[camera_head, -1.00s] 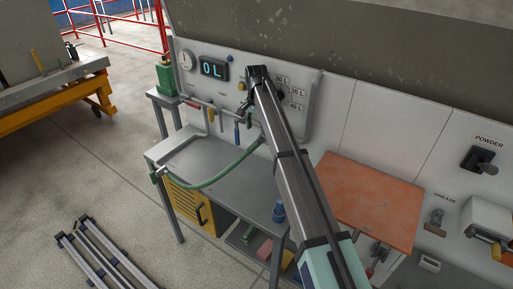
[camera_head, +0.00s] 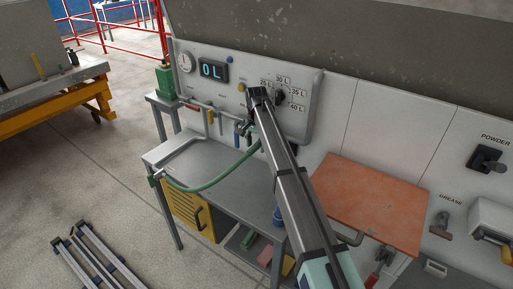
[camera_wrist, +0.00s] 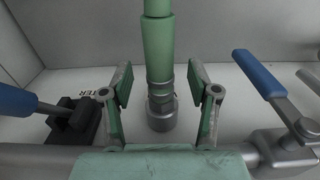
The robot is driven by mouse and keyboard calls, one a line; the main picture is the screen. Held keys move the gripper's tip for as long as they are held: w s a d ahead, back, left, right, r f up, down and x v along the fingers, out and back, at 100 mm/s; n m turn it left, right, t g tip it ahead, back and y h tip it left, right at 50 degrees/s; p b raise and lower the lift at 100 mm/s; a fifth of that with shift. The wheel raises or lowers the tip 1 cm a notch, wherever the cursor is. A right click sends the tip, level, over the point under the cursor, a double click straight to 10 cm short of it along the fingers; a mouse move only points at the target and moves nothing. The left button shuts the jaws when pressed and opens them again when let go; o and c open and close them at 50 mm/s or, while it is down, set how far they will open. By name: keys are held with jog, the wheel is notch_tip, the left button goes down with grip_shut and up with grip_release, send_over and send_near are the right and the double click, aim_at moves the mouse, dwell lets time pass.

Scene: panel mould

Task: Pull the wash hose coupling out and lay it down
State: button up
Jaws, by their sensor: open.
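The wash hose (camera_head: 215,181) is green and hangs in a loop over the grey bench, its upper end rising to the wall panel beside my arm. In the wrist view, the green hose end (camera_wrist: 158,42) runs down into a grey metal coupling (camera_wrist: 160,108) in the middle of the picture. My gripper (camera_wrist: 160,86) is open, with one finger on each side of the coupling and visible gaps between. In the head view my gripper (camera_head: 246,130) is small and partly hidden by my arm, in front of the panel.
The grey bench (camera_head: 205,158) has bare top to the left. An orange board (camera_head: 370,203) lies to the right. A display (camera_head: 212,71) reads 0 L.

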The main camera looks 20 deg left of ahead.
jog(key=shift+c, duration=0.3)
grip_shut()
jog(key=shift+s, duration=0.15)
jog(key=shift+s+a, duration=0.25)
jog(key=shift+s, duration=0.65)
jog(key=shift+s+a, duration=0.2)
jog(key=shift+s, duration=0.65)
jog(key=shift+s+a, duration=0.25)
jog(key=shift+s, duration=0.65)
jog(key=s, duration=0.2)
jog(key=s+a+p, duration=0.1)
jog(key=s, duration=0.1)
